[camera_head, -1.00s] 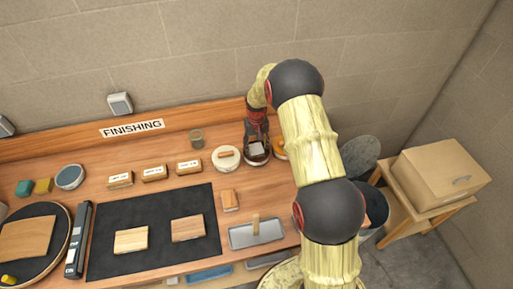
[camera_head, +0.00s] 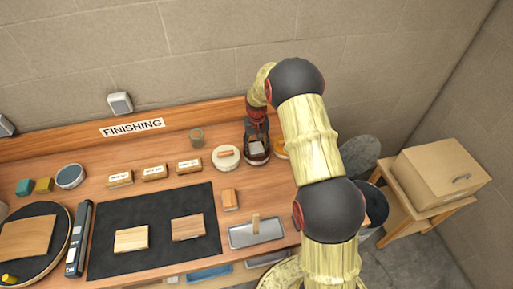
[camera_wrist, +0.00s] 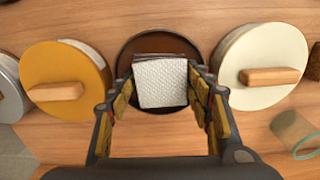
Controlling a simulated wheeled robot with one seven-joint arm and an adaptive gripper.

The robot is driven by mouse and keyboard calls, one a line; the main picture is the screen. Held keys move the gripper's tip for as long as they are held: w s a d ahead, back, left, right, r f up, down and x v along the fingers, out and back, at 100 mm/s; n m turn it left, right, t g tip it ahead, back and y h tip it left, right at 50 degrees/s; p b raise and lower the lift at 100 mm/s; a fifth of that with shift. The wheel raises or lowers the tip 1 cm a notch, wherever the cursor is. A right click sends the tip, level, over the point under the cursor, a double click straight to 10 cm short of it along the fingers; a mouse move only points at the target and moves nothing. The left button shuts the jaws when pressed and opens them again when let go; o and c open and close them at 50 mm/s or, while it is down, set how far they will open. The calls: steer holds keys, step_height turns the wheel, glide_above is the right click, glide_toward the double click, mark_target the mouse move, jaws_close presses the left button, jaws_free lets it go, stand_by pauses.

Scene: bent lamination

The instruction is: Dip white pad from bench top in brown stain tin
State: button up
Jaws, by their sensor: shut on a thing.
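My gripper (camera_wrist: 160,100) is shut on the white pad (camera_wrist: 160,82), a square with a textured white face, seen between the fingers in the wrist view. The pad is right over the brown stain tin (camera_wrist: 130,54), a round dark brown open tin. In the head view my gripper (camera_head: 257,136) points down at the tin (camera_head: 257,159) near the back of the bench, with the pad (camera_head: 257,148) at its mouth. I cannot tell whether the pad touches the stain. The pad and fingers hide part of the tin.
A white-lidded tin (camera_wrist: 262,58) and an orange-lidded tin (camera_wrist: 68,82), each with a wooden handle, stand close on either side. A small green glass (camera_wrist: 295,133) is near the white one. A metal tray (camera_head: 256,233) and a black mat (camera_head: 150,215) lie toward the front.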

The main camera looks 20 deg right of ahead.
steer(key=shift+r+p, duration=0.6)
steer(key=shift+r, duration=0.85)
steer(key=shift+r+p, duration=1.25)
steer(key=shift+r, duration=1.2)
